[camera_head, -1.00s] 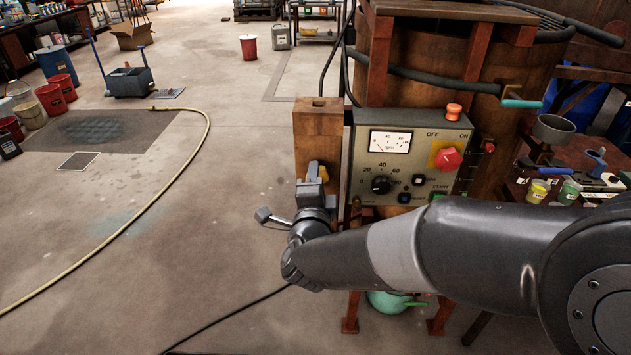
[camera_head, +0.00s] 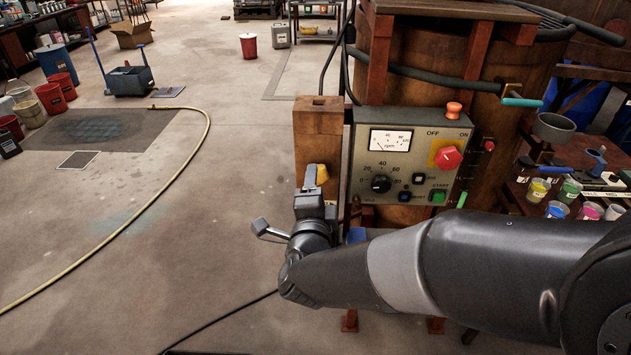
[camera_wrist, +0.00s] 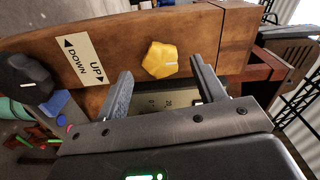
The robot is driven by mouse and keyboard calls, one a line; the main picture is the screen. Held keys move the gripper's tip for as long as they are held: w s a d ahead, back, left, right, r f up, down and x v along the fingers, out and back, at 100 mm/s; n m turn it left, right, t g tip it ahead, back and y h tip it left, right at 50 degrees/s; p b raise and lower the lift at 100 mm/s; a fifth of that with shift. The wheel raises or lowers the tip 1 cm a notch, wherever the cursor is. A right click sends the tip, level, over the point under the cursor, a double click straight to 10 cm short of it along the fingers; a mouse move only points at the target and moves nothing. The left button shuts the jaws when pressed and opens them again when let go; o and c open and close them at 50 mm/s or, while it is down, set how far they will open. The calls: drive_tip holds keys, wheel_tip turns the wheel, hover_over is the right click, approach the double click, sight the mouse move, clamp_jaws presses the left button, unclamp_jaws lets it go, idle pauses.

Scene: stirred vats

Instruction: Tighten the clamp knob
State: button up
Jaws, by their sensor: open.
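The clamp knob appears to be the yellow lobed knob (camera_wrist: 161,60) on the side of a brown wooden post; a pale line marks its face. It also shows in the head view (camera_head: 322,176), partly hidden behind my gripper (camera_head: 312,182). In the wrist view my gripper (camera_wrist: 160,70) is open, with one finger on each side of the knob's lower part. A gap shows on both sides, and nothing is held. I cannot tell how deep the fingertips reach relative to the knob.
A black knob (camera_wrist: 26,78) sits left of an UP/DOWN label (camera_wrist: 84,60). Right of the post, a control box (camera_head: 405,165) carries a meter, dial, red switch and buttons. A large vat (camera_head: 440,100) stands behind. Open floor with a yellow hose (camera_head: 172,185) lies left.

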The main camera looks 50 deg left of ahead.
drive_tip(key=v, duration=0.7)
drive_tip(key=shift+s+d, duration=0.3)
drive_tip(key=w+d+r+n+g+h, duration=0.1)
drive_tip(key=w+d+n+h, duration=0.2)
drive_tip(key=w+d, duration=0.65)
drive_tip(key=w+d+r+n+g+h, duration=0.1)
drive_tip(key=w+d+r+n+h, duration=0.2)
drive_tip(key=w+d, duration=0.65)
drive_tip(key=s+d+g+h, duration=0.1)
drive_tip(key=s+d, duration=0.3)
drive_tip(key=d, duration=0.6)
drive_tip(key=s+d+f+n+g+h, duration=0.1)
drive_tip(key=s+d, duration=0.4)
drive_tip(key=d, duration=0.6)
drive_tip(key=s+d+f+g+h, duration=0.1)
drive_tip(key=s+d+g+h, duration=0.2)
drive_tip(key=d, duration=0.8)
drive_tip(key=shift+s+h, duration=0.9)
drive_tip(key=shift+w+a+f, duration=0.1)
drive_tip(key=shift+c, duration=0.4)
